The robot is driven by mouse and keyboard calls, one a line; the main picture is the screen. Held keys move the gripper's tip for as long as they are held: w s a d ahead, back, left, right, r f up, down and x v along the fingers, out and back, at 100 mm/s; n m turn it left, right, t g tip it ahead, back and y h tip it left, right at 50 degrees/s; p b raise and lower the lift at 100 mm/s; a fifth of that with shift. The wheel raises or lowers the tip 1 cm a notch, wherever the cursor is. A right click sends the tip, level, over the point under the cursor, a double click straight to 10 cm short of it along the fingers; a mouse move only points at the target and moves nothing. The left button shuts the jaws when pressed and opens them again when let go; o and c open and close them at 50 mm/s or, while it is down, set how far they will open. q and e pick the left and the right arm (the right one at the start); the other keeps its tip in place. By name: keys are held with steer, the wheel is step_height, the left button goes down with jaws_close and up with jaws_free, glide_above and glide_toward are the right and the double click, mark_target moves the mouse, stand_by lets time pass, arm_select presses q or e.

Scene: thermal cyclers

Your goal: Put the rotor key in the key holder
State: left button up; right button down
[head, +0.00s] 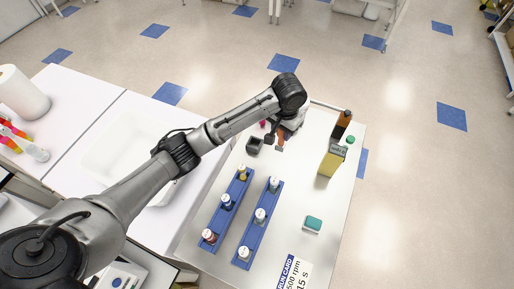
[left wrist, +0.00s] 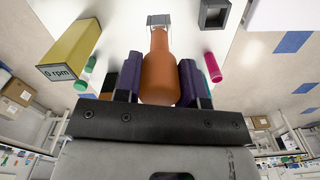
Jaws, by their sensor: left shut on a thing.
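The rotor key (left wrist: 160,65) has an orange, bottle-shaped handle and a pale metal end pointing away from the wrist. My left gripper (left wrist: 158,84) is shut on the handle, with a dark finger on each side. In the head view the left gripper (head: 280,136) is over the far part of the white table, with a bit of the orange key (head: 280,143) showing below it. The key holder, a dark square cup with an open top (head: 254,145), stands just left of the gripper. It also shows at the top right of the left wrist view (left wrist: 214,13). The right gripper is out of view.
Two blue racks (head: 246,245) with capped vials stand nearer on the table. A yellow box with a display (head: 331,163) is to the gripper's right. A teal block (head: 313,224) and a printed card (head: 293,273) lie nearer. A pink cylinder (left wrist: 212,67) is beside the gripper.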

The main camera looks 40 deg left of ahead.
arm_select(q)
steer(key=a+f+b, duration=0.1)
steer(key=a+f, duration=1.1)
steer(key=f, duration=0.1)
steer(key=shift+w+a, duration=0.15)
steer(key=shift+w, duration=0.3)
steer(key=shift+f, duration=0.1)
steer(key=o, duration=1.1)
steer(key=shift+c, duration=0.2)
